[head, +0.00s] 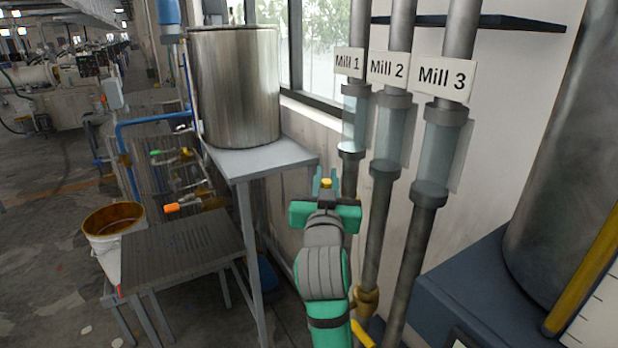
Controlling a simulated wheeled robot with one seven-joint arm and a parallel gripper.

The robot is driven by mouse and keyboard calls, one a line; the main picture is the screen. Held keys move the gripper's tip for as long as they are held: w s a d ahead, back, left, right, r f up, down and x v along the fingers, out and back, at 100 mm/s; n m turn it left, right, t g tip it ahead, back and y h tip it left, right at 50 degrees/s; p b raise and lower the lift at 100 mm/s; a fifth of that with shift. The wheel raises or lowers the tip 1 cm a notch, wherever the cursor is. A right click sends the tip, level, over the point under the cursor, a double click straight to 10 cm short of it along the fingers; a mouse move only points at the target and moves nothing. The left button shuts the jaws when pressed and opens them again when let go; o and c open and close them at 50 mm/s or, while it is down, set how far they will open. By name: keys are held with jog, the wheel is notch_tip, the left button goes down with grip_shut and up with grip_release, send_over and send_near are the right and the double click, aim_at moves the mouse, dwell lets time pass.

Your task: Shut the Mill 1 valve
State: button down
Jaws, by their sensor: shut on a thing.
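The Mill 1 pipe (350,175) is the leftmost of three pipes, below the Mill 1 label (348,62) and its glass section (353,122). Its lower part and the valve body are hidden behind my arm. My gripper (326,182) is beside this pipe, on its left. Its green fingers are shut on a small yellow piece (326,184), which looks like the tip of the Mill 1 valve handle. The rest of that handle is hidden, so its angle cannot be told.
The Mill 2 pipe (380,200) and Mill 3 pipe (412,240) stand close on the right. A brass valve (366,299) shows low on the Mill 2 pipe. A steel tank (235,90) on a grey table (262,158) is left. A bucket (113,216) stands farther left.

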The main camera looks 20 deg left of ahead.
jog(key=shift+d, duration=0.15)
jog(key=c, duration=1.7)
grip_release()
jog(key=shift+s, duration=0.1)
jog(key=shift+o, duration=0.2)
